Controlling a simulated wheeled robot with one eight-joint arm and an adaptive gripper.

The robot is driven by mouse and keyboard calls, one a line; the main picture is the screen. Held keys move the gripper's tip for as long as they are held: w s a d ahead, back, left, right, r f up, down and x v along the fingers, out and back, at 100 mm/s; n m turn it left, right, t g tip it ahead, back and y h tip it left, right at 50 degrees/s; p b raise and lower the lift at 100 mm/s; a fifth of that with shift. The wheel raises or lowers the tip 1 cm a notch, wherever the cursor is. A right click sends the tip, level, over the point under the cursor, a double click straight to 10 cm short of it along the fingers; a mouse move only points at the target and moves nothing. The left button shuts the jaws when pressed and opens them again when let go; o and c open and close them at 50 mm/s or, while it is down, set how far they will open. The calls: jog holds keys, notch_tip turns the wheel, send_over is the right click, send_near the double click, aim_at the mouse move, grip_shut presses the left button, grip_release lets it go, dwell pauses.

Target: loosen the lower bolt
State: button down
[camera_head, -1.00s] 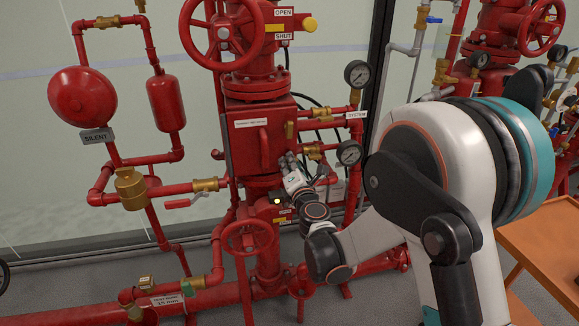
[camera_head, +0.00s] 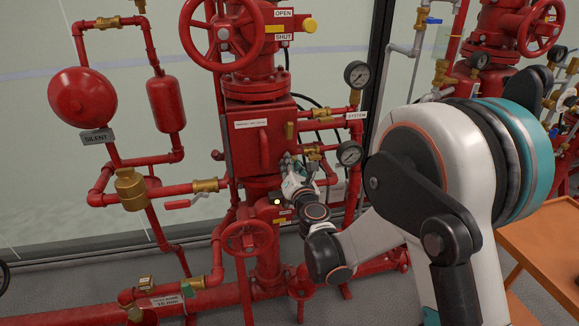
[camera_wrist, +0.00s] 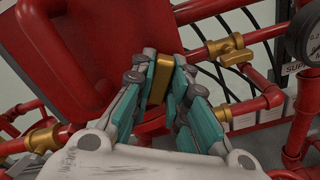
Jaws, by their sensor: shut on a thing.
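The lower bolt (camera_wrist: 159,80) is a brass-coloured block at the edge of the red valve box (camera_head: 240,151). In the wrist view it sits between the teal-padded fingers of my gripper (camera_wrist: 161,72), which is shut on it. In the head view my gripper (camera_head: 288,164) is at the lower right edge of the box and hides the lower bolt. The upper bolt (camera_head: 289,130) shows uncovered above it, brass and at the right edge of the box.
Pressure gauges (camera_head: 349,153) and brass-fitted pipes stand close to the right of my gripper. A small red handwheel (camera_head: 248,238) is below. An orange table (camera_head: 545,245) is at right.

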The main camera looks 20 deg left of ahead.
jog(key=shift+n, duration=1.1)
jog(key=shift+n, duration=1.7)
jog(key=c, duration=1.5)
grip_release()
jog(key=shift+v, duration=3)
